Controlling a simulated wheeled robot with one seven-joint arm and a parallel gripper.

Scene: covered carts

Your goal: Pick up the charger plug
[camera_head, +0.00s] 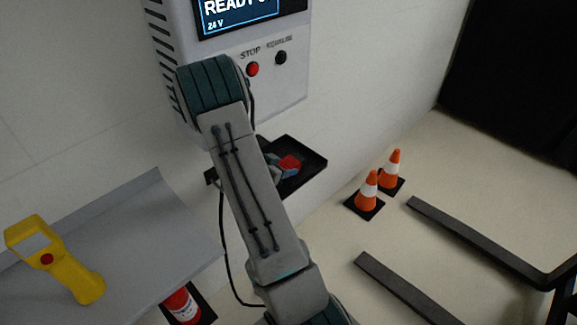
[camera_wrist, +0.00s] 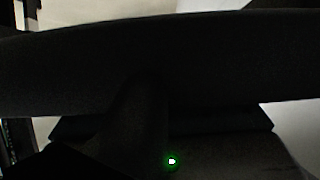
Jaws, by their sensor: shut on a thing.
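A red and blue-grey piece, which looks like the charger plug (camera_head: 290,164), shows at the black tray (camera_head: 312,160) below the charger box (camera_head: 285,95). My forearm crosses in front and hides part of the tray and most of my gripper. The wrist view is very dark: a broad black form spans it, with my gripper (camera_wrist: 140,115) only faintly outlined below. My gripper is shut on the plug, but the contact itself is too dark to see. A small green light glows at the bottom of the wrist view. I cannot tell whether the plug touches the tray.
A black cable (camera_head: 225,255) hangs beside my arm. A grey shelf (camera_head: 130,235) at left holds a yellow handheld device (camera_head: 60,260); a red and white object (camera_head: 182,305) stands below. Two orange cones (camera_head: 368,190) and dark floor rails (camera_head: 470,235) lie right, with open floor between.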

